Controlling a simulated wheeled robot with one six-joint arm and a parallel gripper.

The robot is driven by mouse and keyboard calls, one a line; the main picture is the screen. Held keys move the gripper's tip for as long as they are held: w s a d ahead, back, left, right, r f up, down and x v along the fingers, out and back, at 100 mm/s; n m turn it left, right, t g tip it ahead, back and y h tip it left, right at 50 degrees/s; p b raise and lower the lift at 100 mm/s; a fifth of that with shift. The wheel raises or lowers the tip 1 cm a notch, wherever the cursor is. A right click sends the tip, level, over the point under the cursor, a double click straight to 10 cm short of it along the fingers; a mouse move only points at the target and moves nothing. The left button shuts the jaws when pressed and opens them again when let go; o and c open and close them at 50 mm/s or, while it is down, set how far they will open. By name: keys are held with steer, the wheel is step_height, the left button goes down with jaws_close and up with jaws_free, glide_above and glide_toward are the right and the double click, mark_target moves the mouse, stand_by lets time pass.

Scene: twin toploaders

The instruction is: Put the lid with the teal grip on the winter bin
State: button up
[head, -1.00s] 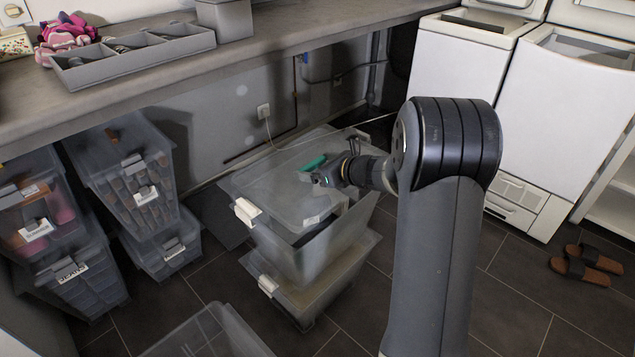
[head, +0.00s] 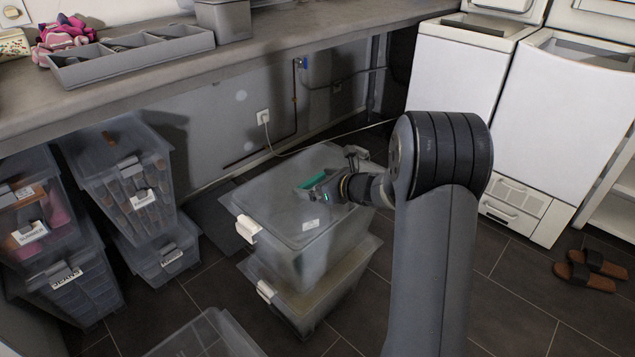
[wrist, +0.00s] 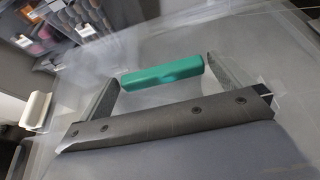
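The clear lid (head: 275,197) with the teal grip (head: 309,180) lies level over the upper clear bin (head: 310,262) of the middle stack. Its edges look lined up with the bin's rim; whether it is fully seated I cannot tell. My gripper (head: 318,186) is over the lid, its fingers closed against the two ends of the grip. In the wrist view the teal grip (wrist: 162,71) spans between the fingertips of my gripper (wrist: 161,67).
Another clear bin (head: 300,308) stands under it. A counter (head: 300,50) overhangs behind. Washers (head: 455,95) and sandals (head: 590,268) are at the right, with bare floor between.

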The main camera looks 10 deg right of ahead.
steer(key=shift+r+p, duration=0.65)
steer(key=shift+r, duration=0.05)
step_height(320, 180, up, 4)
steer(key=p, duration=0.3)
glide_above(350, 209)
steer(key=b+x, duration=0.1)
steer(key=x, duration=0.3)
steer(key=b+x, duration=0.1)
steer(key=x, duration=0.3)
steer(key=b+x, duration=0.2)
steer(key=x, duration=0.2)
steer(key=shift+a+f, duration=0.1)
steer(key=shift+f, duration=0.25)
steer(key=shift+f+b, duration=0.25)
steer(key=shift+b, duration=0.05)
steer(key=shift+r+p, duration=0.45)
steer(key=shift+r, duration=0.05)
steer(key=shift+f, duration=0.1)
